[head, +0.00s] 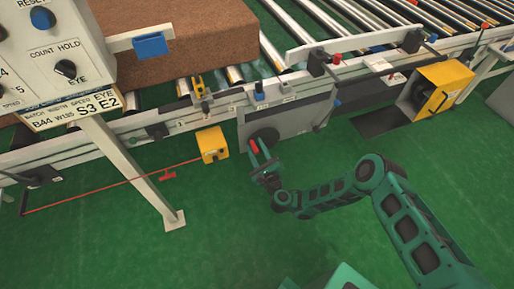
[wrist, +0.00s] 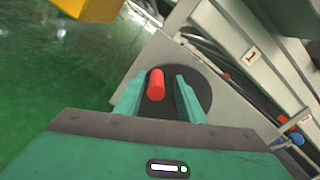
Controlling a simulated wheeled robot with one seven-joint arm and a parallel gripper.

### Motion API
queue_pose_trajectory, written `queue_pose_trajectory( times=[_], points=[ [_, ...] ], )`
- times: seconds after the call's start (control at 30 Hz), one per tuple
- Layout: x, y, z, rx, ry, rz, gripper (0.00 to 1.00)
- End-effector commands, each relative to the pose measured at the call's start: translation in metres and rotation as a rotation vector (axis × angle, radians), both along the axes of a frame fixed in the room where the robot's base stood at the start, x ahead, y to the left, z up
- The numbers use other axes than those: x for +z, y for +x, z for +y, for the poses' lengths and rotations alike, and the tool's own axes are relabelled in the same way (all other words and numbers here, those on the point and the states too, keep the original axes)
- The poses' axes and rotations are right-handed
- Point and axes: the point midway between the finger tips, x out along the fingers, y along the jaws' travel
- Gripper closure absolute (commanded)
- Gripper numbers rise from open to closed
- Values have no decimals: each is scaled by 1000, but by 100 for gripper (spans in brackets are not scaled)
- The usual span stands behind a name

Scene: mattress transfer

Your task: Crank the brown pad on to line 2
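The brown pad (head: 190,38) is a large block lying on the rollers at the top left of the head view. The crank's red handle (head: 254,146) stands out from a dark round disc (head: 268,134) on the grey housing at the conveyor's side. In the wrist view the red handle (wrist: 156,84) lies between my two green fingers. My gripper (head: 261,156) is open around the handle, with a visible gap on the right finger's side. Contact on the left finger's side is unclear. The wrist view also shows my gripper (wrist: 158,104).
A control panel (head: 45,50) on a white post stands at the left. A yellow box (head: 212,145) with a red pull cord (head: 110,185) is left of the crank. A yellow housing (head: 442,88) is at the right. Bare rollers (head: 350,20) continue at upper right. Green floor is clear below.

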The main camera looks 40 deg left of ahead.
Motion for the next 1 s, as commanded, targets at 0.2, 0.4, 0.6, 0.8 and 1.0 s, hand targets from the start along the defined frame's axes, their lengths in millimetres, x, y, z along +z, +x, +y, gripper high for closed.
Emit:
queue_pose_trajectory(
  times=[0.2, 0.4, 0.6, 0.8, 1.0],
  points=[
    [0, -4, -3, 5, -1, 2, 64],
    [-1, -15, -21, 6, -1, 4, 64],
    [-2, -26, -48, 1, -1, 9, 64],
    [-9, -33, -62, 0, -13, 14, 64],
    [-3, -37, -71, -1, -3, 8, 64]
  ],
)
